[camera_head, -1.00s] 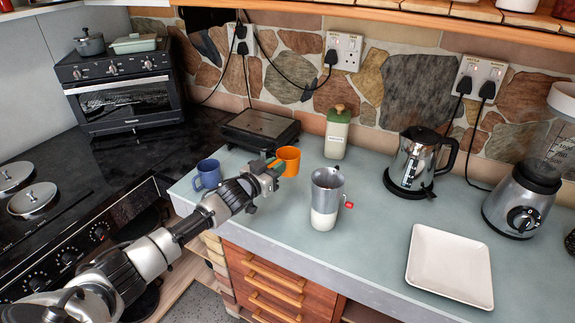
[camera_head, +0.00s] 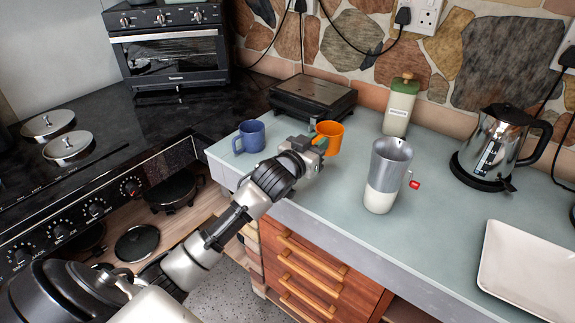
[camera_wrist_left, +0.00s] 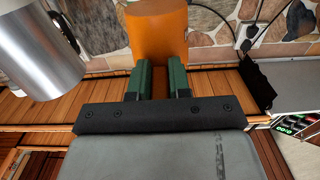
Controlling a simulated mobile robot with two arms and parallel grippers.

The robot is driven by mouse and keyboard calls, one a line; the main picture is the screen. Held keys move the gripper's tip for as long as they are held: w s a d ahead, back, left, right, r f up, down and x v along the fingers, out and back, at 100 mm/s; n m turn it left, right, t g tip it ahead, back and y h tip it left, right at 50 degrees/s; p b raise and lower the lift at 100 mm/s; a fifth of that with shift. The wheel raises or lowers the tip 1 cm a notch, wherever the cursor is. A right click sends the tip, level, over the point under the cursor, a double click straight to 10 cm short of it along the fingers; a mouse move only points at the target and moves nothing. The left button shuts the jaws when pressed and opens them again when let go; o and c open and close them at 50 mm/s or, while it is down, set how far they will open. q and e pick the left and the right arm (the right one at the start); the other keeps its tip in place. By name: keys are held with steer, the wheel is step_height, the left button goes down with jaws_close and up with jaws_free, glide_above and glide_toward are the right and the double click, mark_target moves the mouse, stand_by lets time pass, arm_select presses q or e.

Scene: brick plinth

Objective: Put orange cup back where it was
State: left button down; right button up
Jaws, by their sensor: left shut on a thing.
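The orange cup (camera_head: 328,135) is at the counter's left part, in front of the black grill. In the left wrist view the orange cup (camera_wrist_left: 157,35) fills the top middle, between the green fingers. My left gripper (camera_head: 317,146) reaches in from the left and is shut on the cup; in the left wrist view its green fingers (camera_wrist_left: 158,82) press close to the cup. I cannot tell whether the cup's base touches the counter. My right gripper is not in view.
A blue mug (camera_head: 250,136) stands left of the cup. A grey-and-white grinder (camera_head: 384,180) stands close on the right. A green-lidded jar (camera_head: 399,108), black grill (camera_head: 312,98) and kettle (camera_head: 497,148) are behind. A white plate (camera_head: 530,265) lies at right.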

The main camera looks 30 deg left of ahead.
arm_select(q)
steer(key=a+f, duration=0.1)
steer(key=a, duration=0.2)
steer(key=a+f, duration=0.2)
steer(key=a, duration=0.1)
steer(key=a+f+p, duration=0.1)
steer(key=a+f, duration=0.1)
steer(key=a, duration=0.1)
steer(key=shift+s+a+f, duration=0.1)
steer(key=shift+s+f, duration=0.05)
steer(key=shift+f, duration=0.05)
step_height(320, 180, down, 3)
steer(key=shift+f, duration=0.55)
steer(key=shift+f, duration=0.1)
steer(key=c, duration=1.5)
jaws_free()
steer(key=shift+f, duration=0.1)
steer(key=o, duration=0.4)
steer(key=shift+o, duration=0.2)
